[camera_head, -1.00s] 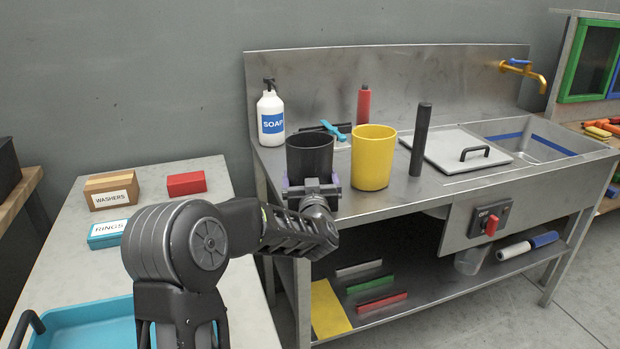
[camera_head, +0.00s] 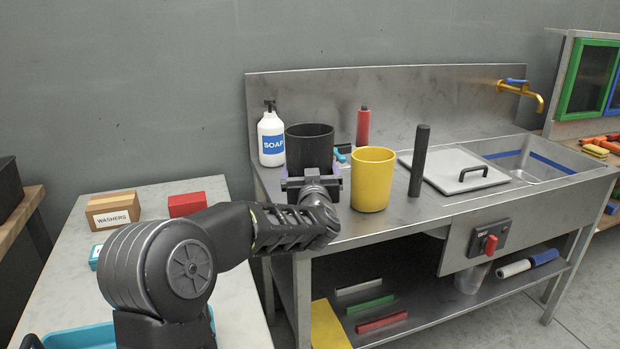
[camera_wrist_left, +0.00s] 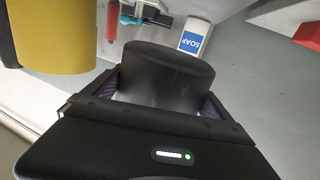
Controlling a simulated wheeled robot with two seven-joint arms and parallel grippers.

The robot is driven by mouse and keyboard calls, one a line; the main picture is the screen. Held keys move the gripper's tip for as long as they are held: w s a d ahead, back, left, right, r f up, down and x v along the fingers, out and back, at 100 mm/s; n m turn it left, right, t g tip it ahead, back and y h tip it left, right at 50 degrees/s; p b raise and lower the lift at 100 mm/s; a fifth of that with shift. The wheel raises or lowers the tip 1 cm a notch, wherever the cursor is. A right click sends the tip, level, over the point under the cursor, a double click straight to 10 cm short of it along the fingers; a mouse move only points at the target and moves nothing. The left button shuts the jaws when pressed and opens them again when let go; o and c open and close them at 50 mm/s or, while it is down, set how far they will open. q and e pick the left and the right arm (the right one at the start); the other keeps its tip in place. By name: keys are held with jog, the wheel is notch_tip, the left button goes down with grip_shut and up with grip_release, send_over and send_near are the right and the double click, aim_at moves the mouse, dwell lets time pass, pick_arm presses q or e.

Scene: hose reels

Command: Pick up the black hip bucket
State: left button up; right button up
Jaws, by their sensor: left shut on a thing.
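The black bucket (camera_head: 309,148) is at the left end of the steel sink bench, left of the yellow bucket (camera_head: 372,180). My left gripper (camera_head: 312,180) is shut on it from the front, and its jaws lie on both sides of the bucket. In the left wrist view the black bucket (camera_wrist_left: 166,78) is between the two purple-lined fingers, with its rim towards the soap bottle. The gripper hides its lower part, so I cannot tell whether it touches the bench top. The bucket looks upright. My right gripper is not in view.
A soap bottle (camera_head: 271,138) stands behind left of the black bucket, and a red bottle (camera_head: 363,126) behind right. A dark upright cylinder (camera_head: 419,160) and a lid with a handle (camera_head: 455,170) are farther right. A side table (camera_head: 150,194) holds boxes at left.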

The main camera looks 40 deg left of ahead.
pick_arm(q)
jog(key=shift+r, duration=0.8)
